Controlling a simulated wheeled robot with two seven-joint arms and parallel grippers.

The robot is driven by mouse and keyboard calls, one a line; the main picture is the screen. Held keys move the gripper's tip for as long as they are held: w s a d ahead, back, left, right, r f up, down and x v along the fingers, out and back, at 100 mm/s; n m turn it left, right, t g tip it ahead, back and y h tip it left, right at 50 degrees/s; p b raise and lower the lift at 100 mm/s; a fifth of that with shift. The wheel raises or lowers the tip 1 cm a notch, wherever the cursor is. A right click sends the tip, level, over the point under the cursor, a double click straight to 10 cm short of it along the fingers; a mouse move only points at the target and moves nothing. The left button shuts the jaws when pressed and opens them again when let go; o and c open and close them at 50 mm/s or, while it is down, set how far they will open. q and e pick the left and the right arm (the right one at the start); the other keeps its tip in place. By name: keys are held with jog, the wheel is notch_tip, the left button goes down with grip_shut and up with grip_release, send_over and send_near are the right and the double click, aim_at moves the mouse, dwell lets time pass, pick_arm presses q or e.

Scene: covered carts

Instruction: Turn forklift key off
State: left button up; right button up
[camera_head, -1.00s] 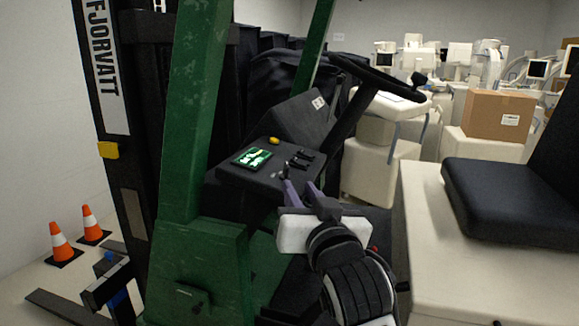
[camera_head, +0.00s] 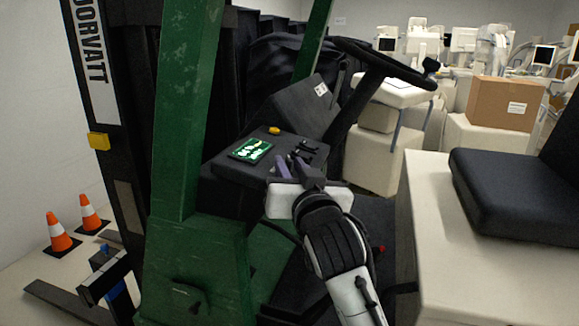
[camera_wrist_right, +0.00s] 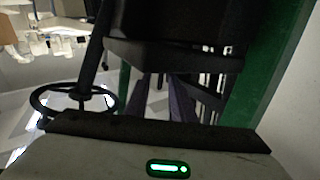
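The forklift's dark control console (camera_head: 225,169) carries a lit green display (camera_head: 251,150), a yellow-orange button (camera_head: 274,130) and small black levers (camera_head: 307,147). I cannot make out the key; it may be hidden by my right gripper. My right gripper (camera_head: 293,163) is at the console's near right edge, below the levers, its purple fingers pointing at the console. In the right wrist view the two fingers (camera_wrist_right: 164,98) stand apart with a gap between them, and nothing shows held. The console's dark underside (camera_wrist_right: 175,52) fills the top there. My left gripper is not in view.
The steering wheel (camera_head: 383,64) rises behind the console at the right. A green post (camera_head: 180,110) stands left of the console. The black seat (camera_head: 510,190) is at the right. Orange cones (camera_head: 60,232) stand on the floor at the left.

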grip_shut()
